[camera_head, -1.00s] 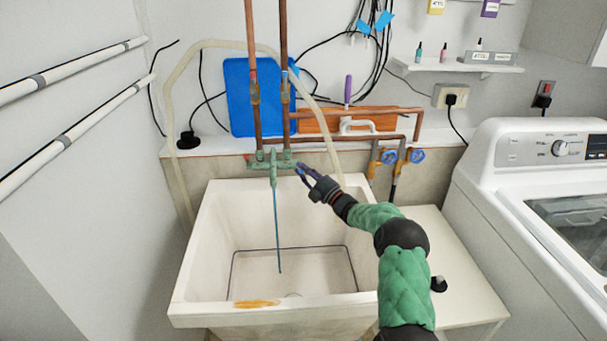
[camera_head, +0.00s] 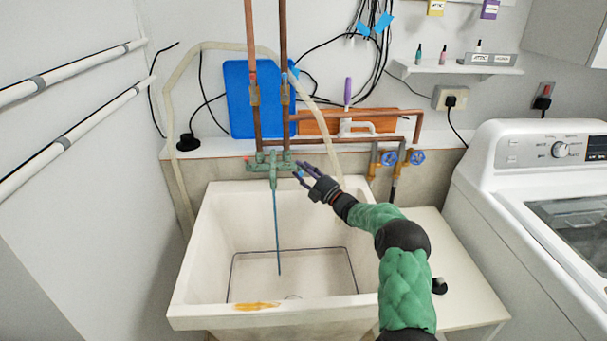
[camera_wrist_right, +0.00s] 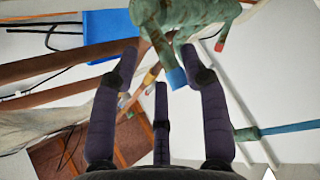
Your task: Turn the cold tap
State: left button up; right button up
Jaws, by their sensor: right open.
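The green, worn mixer tap (camera_head: 271,166) is on copper pipes over the sink's back edge. A thin blue stream (camera_head: 277,235) runs from its spout into the sink. The cold tap's blue-tipped handle (camera_wrist_right: 177,78) is just ahead of my right fingertips in the right wrist view. A red-tipped handle (camera_wrist_right: 222,42) lies to its right there. My right gripper (camera_head: 302,172) is open, its fingers spread beside the tap's right end; the wrist view (camera_wrist_right: 160,66) shows nothing held between them. Contact with the handle cannot be told. My left gripper is out of view.
The white sink (camera_head: 192,285) is below my right arm. Two blue valve wheels (camera_head: 389,158) are to the right of the tap. A pale hose (camera_head: 172,110) loops around the pipes. A washing machine (camera_head: 500,205) stands at the right.

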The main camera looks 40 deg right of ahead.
notch_tip(320, 180, up, 9)
dwell(0.3)
